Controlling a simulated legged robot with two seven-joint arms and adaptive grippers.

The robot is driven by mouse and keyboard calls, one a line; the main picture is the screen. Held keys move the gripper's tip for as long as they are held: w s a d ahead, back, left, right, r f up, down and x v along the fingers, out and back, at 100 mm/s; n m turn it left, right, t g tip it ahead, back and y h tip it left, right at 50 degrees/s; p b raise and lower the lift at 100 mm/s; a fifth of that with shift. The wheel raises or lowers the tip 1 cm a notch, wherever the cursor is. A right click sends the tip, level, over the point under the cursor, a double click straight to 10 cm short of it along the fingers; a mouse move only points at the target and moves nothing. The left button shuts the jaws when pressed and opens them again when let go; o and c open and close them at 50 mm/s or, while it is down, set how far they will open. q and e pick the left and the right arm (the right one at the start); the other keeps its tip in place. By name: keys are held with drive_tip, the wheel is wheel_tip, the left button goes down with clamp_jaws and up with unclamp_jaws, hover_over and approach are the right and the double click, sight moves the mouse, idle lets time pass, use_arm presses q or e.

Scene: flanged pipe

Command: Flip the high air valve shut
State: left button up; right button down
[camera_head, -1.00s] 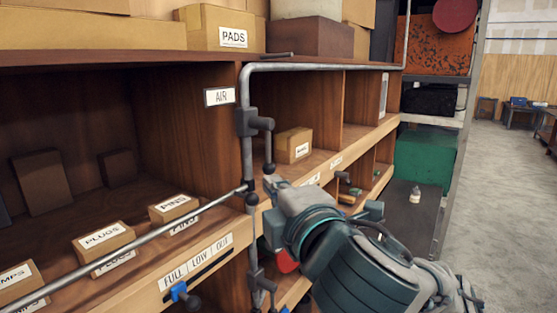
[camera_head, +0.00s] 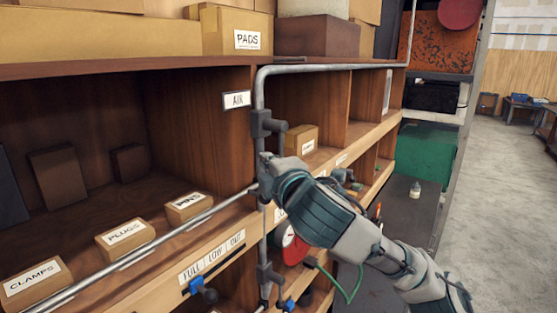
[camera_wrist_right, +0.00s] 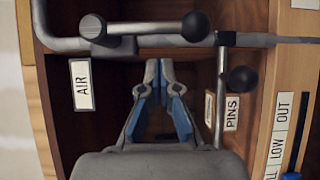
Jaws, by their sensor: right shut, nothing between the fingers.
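The high air valve (camera_head: 263,124) is a dark grey block on the upright grey pipe, beside the AIR label (camera_head: 236,100). In the right wrist view, turned sideways, its lever (camera_wrist_right: 150,27) runs along the pipe and ends in a black knob (camera_wrist_right: 195,27). My right gripper (camera_head: 264,163) is at the pipe just below the valve in the head view and hides part of the lever. In the wrist view its blue-grey fingers (camera_wrist_right: 160,66) are shut and empty, with tips beside the pipe and lever; contact cannot be told. My left gripper is not in view.
A thin rod (camera_head: 150,248) crosses the shelf front. Another black knob (camera_wrist_right: 242,80) sits near it in the wrist view. A lower valve (camera_head: 266,273), a red round part (camera_head: 292,247) and a blue-handled slider (camera_head: 199,288) are below. Boxes (camera_head: 125,236) stand in the shelf.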

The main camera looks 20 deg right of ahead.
drive_tip(key=shift+a+r, duration=0.1)
drive_tip(key=shift+a, duration=0.6)
drive_tip(key=d+f, duration=0.1)
drive_tip(key=d, duration=0.7)
drive_tip(key=shift+n+t, duration=0.4)
drive_tip(key=shift+n, duration=0.4)
drive_tip(key=a, duration=0.6)
drive_tip(key=shift+w+a+r, duration=0.3)
drive_tip(key=shift+a, duration=0.05)
drive_tip(key=shift+d, duration=0.35)
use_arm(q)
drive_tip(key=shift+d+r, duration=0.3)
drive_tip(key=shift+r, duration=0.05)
use_arm(e)
drive_tip(key=shift+w+d+f+n+t+y, duration=0.2)
drive_tip(key=shift+d+n+t+y, duration=0.15)
drive_tip(key=shift+d+n, duration=0.4)
drive_tip(key=shift+w+d+f+n+t+y, duration=0.15)
drive_tip(key=shift+w+d+n+t+y, duration=0.25)
drive_tip(key=shift+d, duration=0.45)
drive_tip(key=shift+w+d+f+n+t+y, duration=0.15)
drive_tip(key=shift+d+n+t, duration=0.1)
drive_tip(key=shift+d+n, duration=0.55)
